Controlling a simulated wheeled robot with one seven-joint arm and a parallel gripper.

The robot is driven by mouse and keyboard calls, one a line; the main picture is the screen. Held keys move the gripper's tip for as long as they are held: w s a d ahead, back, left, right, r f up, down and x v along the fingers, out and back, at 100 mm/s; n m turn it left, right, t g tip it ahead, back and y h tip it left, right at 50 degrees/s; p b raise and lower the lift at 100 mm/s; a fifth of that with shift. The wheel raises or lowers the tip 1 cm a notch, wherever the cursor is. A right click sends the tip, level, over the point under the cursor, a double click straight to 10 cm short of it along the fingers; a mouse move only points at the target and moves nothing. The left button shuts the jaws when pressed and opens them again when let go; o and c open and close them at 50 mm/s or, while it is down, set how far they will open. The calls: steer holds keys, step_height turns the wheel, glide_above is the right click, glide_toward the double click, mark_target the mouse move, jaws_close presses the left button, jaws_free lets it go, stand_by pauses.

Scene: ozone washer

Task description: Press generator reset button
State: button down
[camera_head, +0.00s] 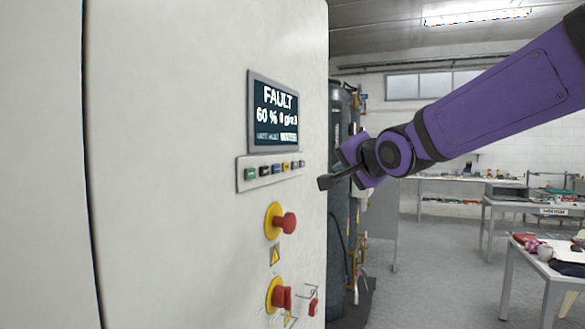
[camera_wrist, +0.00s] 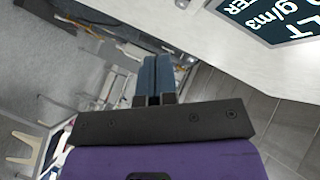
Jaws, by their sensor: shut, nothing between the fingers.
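The cabinet panel in the head view has a screen (camera_head: 274,112) reading FAULT, 60 % and 0 g/m3. A strip (camera_head: 240,181) under it holds a row of small coloured buttons, with a green button (camera_head: 250,174) at the left end, then dark, blue, yellow and others. Their labels are too small to read, so I cannot tell which one is reset. My gripper (camera_head: 324,183) is shut and empty, just right of the strip, apart from the panel. In the wrist view my gripper (camera_wrist: 154,62) points up, with the screen (camera_wrist: 270,15) at top right and parts of buttons at the top edge.
Two red knobs on yellow plates, an upper one (camera_head: 286,223) and a lower one (camera_head: 284,298), stick out below the strip. A dark tank (camera_head: 340,225) stands behind the cabinet. Work tables (camera_head: 545,268) stand at right. The floor between is open.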

steer(key=w+a, duration=0.3)
steer(key=a, duration=0.5)
steer(key=shift+a, duration=0.15)
stand_by(0.7)
steer(key=shift+a, duration=0.15)
stand_by(2.0)
steer(key=shift+w+a, duration=0.1)
steer(key=shift+a, duration=0.15)
steer(key=shift+w+a, duration=0.1)
steer(key=shift+a, duration=0.25)
stand_by(0.7)
steer(key=shift+d, duration=0.1)
steer(key=shift+s+d, duration=0.25)
steer(key=shift+d, duration=0.4)
steer(key=shift+s+d, duration=0.3)
steer(key=shift+d, duration=0.5)
steer(key=shift+s+d, duration=0.25)
steer(key=shift+d, duration=0.5)
steer(key=shift+s+d, duration=0.3)
steer(key=shift+d, duration=0.5)
